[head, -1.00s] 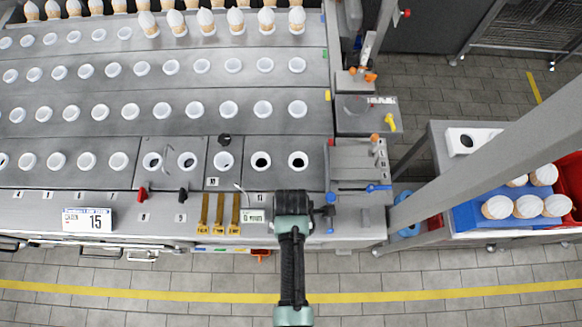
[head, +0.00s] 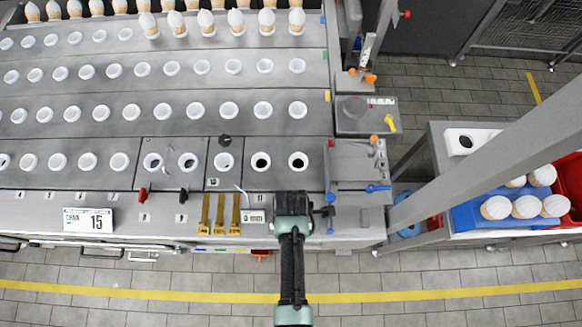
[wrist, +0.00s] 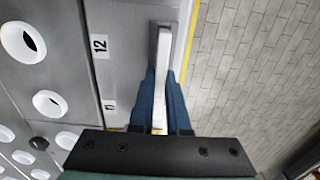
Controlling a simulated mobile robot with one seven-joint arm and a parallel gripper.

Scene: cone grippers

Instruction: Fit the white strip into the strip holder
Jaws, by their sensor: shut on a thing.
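In the wrist view, my gripper (wrist: 161,84) has its two blue fingers shut on the white strip (wrist: 162,66). The strip is long and narrow and runs lengthwise out past the fingertips. Its far end meets a grey bracket (wrist: 153,40) on the machine's edge, which looks like the strip holder. I cannot tell whether the strip is seated in it or only beside or over it. In the head view, my gripper (head: 292,205) is over the machine's front edge, and its body hides the strip and the bracket.
Rows of round white cups (head: 298,160) fill the machine top. Yellow tags (head: 220,213) and a small display (head: 254,217) lie left of my gripper, a blue-handled lever (head: 376,188) to its right. Tiled floor (wrist: 255,70) lies beyond the edge.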

